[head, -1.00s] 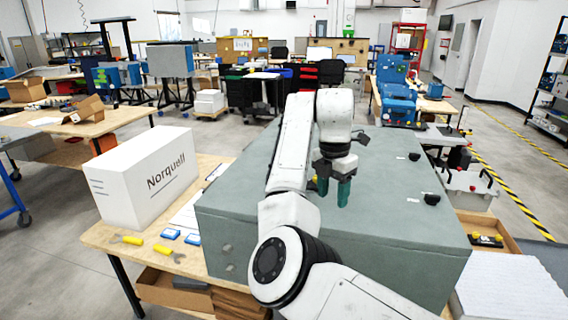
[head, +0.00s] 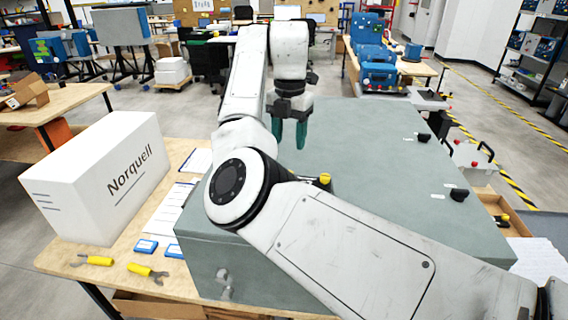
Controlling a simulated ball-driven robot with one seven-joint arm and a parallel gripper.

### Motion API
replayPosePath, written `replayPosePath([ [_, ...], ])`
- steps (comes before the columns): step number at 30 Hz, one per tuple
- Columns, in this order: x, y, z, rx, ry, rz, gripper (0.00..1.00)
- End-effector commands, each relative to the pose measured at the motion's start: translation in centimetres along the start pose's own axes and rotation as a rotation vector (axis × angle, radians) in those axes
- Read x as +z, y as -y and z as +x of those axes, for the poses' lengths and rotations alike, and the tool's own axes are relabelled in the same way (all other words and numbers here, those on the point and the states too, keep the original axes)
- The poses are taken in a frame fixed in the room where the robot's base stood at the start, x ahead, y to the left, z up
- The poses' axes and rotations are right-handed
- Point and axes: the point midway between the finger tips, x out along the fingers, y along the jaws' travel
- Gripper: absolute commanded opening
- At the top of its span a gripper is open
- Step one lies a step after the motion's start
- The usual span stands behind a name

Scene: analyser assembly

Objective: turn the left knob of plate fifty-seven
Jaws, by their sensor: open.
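A large grey-green cabinet (head: 370,150) lies under my arm. Two black knobs show on its top at the right: a farther one (head: 424,137) and a nearer one (head: 460,194). Each has a small white label beside it, too small to read, so I cannot tell which plate is fifty-seven. A yellow part (head: 325,179) shows on the cabinet just behind my arm link, partly hidden. My gripper (head: 289,135) points down with its green fingers apart and empty, over the cabinet's far left part, well left of both black knobs.
A white Norquell box (head: 100,180) stands on the wooden table (head: 75,252) at the left.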

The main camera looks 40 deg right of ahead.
Motion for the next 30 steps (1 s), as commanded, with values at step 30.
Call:
replayPosePath([
  [30,0.0,0.0,9.8,0.000,0.001,0.001,0.51],
])
